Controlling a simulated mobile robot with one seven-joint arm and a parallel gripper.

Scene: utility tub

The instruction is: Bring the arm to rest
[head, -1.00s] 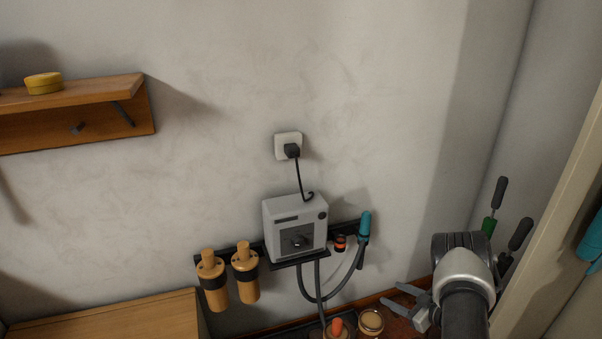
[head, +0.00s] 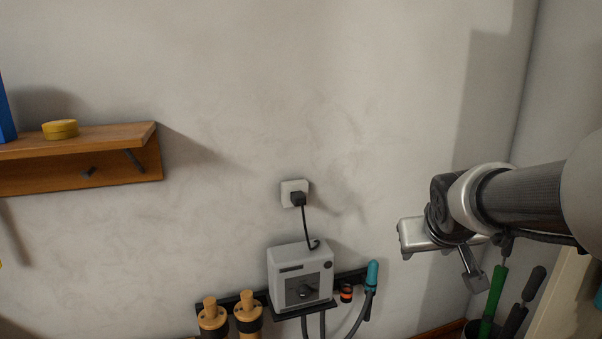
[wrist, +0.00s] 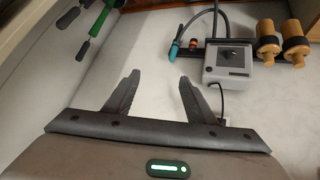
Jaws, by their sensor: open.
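My gripper (head: 472,270) is at the right of the head view, raised in front of the wall, with the arm reaching in from the right edge. In the wrist view my gripper (wrist: 154,98) shows two dark fingers spread apart with nothing between them. In the head view one finger shows clearly and hangs downward near the green-handled tool. It seems to touch nothing, though its depth from the tools is hard to tell.
A grey box (head: 300,275) with a dial sits on a dark rail, plugged into a wall socket (head: 294,192). A teal-handled tool (head: 372,275) and wooden-handled tools (head: 248,312) hang there. Green (head: 493,292) and black handles stand at right. A shelf (head: 80,160) is at left.

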